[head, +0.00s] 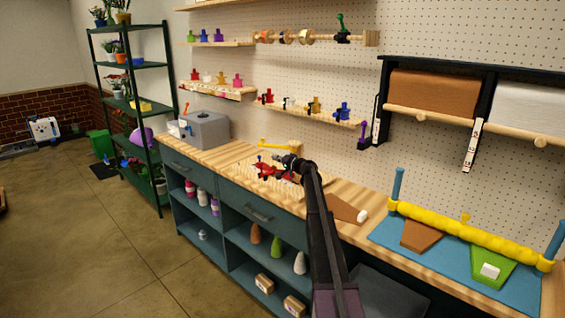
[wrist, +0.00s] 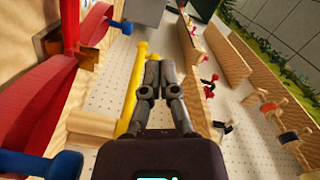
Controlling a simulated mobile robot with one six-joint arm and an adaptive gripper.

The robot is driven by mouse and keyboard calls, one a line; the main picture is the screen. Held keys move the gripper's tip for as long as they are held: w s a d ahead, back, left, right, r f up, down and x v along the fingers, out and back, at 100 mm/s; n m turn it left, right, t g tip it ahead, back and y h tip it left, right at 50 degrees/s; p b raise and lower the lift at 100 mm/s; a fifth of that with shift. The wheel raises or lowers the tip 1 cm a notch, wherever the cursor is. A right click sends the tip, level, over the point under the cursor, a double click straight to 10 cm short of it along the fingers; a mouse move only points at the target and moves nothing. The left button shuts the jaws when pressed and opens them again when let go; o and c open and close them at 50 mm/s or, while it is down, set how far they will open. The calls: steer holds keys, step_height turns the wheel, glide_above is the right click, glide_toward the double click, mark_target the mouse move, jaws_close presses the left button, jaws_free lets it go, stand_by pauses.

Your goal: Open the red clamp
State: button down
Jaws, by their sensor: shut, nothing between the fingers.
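The red clamp (head: 268,170) sits on a light wooden board (head: 250,178) on the workbench. In the wrist view the red clamp (wrist: 38,107) fills the left side, seen close up. A blue handle (wrist: 50,166) shows at the lower left, and a smaller blue knob (wrist: 120,26) at the top. My gripper (head: 284,160) is just above and beside the clamp. In the wrist view my gripper (wrist: 161,58) has its fingers together and empty, apart from the clamp. A yellow bar (wrist: 134,95) lies just left of the fingers; it also shows in the head view (head: 280,145). My arm hides part of the board.
A grey box (head: 205,129) stands on the bench to the left. A brown paddle-shaped piece (head: 342,208) lies right of my arm. A blue mat (head: 390,234) with a yellow roll (head: 465,230) is farther right. Pegboard shelves with small colored items rise behind the bench.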

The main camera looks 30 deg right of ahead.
steer(key=a, duration=0.1)
steer(key=a+f+b, duration=0.1)
steer(key=a, duration=0.1)
steer(key=shift+w+a+f+b, duration=0.1)
steer(key=shift+a+f+b, duration=0.2)
steer(key=shift+a, duration=0.2)
steer(key=shift+a, duration=0.15)
steer(key=shift+a, duration=0.3)
